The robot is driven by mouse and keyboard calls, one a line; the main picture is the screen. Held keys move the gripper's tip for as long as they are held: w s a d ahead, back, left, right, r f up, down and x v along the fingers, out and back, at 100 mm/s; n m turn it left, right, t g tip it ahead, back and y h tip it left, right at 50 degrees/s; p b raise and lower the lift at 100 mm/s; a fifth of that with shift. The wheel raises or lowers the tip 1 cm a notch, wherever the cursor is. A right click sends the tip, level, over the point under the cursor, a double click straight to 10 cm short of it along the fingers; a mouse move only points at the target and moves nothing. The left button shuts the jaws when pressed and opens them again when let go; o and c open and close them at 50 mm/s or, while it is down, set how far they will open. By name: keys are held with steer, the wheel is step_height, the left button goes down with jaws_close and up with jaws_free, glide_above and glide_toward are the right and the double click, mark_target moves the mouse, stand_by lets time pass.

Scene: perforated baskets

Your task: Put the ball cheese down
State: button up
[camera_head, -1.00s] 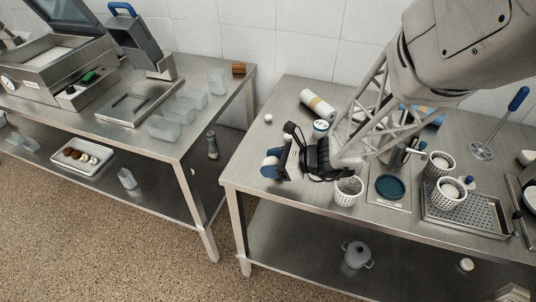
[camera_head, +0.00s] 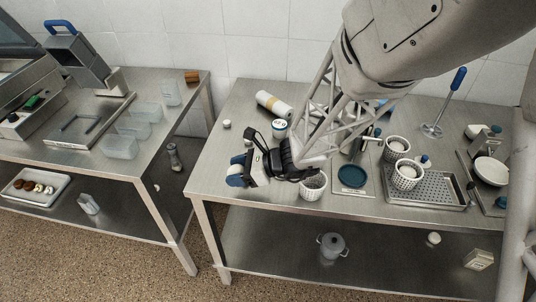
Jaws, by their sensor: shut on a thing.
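My gripper (camera_head: 238,170), with blue fingertips, is low over the left front part of the right steel table. I cannot tell whether the ball cheese touches the tabletop.
A white perforated basket (camera_head: 313,184) stands just right of my gripper, beside a dark blue round dish (camera_head: 351,176). Two more baskets (camera_head: 397,147) (camera_head: 408,174) stand farther right, at a perforated tray (camera_head: 440,196). A small white cylinder (camera_head: 227,124) and a roll (camera_head: 274,104) lie behind.

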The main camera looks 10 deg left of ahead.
mark_target(238, 166)
steer(key=shift+r, duration=0.1)
step_height(238, 166, up, 16)
steer(key=w+d+r+m+t, duration=0.1)
steer(key=w+d+m+t, duration=0.1)
steer(key=w+d, duration=0.65)
steer(key=w+d+m+t, duration=0.2)
steer(key=w+d, duration=0.3)
steer(key=w, duration=0.6)
steer(key=w+d+m+t+h, duration=0.15)
steer(key=w+d, duration=0.45)
steer(key=d, duration=0.7)
steer(key=w+d+m+t+h, duration=0.1)
steer(key=w+d+m+t, duration=0.15)
steer(key=w+d, duration=0.75)
steer(key=w+d+m+t+h, duration=0.1)
steer(key=w+d+m+t, duration=0.15)
steer(key=d, duration=1.35)
step_height(238, 166, down, 12)
steer(key=shift+w+n, duration=0.35)
steer(key=shift+w, duration=0.05)
steer(key=shift+f, duration=3.05)
